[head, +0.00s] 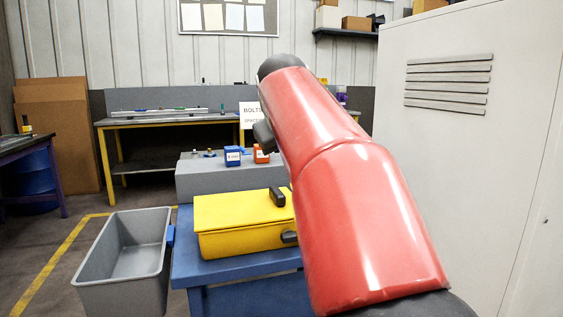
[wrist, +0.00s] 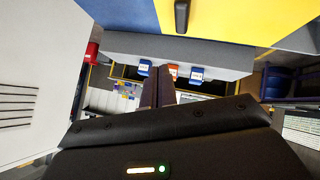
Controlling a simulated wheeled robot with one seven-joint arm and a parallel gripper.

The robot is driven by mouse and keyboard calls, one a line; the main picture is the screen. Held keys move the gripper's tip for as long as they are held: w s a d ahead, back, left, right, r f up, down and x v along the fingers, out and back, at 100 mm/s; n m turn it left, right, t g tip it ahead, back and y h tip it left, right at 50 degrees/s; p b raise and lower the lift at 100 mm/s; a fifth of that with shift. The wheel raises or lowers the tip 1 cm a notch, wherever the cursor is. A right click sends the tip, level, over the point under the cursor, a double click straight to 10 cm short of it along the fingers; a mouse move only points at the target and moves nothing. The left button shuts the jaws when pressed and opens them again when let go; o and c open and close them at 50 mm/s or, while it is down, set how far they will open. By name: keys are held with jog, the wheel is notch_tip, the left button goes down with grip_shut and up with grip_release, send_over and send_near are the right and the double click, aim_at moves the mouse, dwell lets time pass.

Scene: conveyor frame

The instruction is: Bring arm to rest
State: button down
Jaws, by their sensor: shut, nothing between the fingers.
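My red arm (head: 345,180) rises across the right half of the head view, bent up and forward over the blue table; its lower end runs out of frame at the bottom. My gripper is hidden behind the arm there. In the wrist view my gripper (wrist: 163,78) shows two dark fingers held together, with nothing between them. The fingers point toward the grey block with the small blue and orange boxes, apart from it as far as I can tell.
A yellow case (head: 235,222) lies on the blue table (head: 250,263). Behind it, a grey block (head: 200,183) carries a blue box (head: 232,156) and an orange box (head: 261,153). An empty grey bin (head: 125,265) stands at left. A tall white cabinet (head: 455,150) is close on the right.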

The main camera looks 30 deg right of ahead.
jog(key=s+a+f+y, duration=0.2)
jog(key=s+a+f, duration=0.5)
jog(key=f, duration=0.3)
jog(key=s+a+f+n+g+y, duration=0.1)
jog(key=s+a+f+y, duration=0.1)
jog(key=s+a+f, duration=0.5)
jog(key=s+a+f+g+y, duration=0.1)
jog(key=s+a+f, duration=0.6)
jog(key=f, duration=0.6)
jog(key=shift+a+y, duration=0.25)
jog(key=shift+y, duration=0.15)
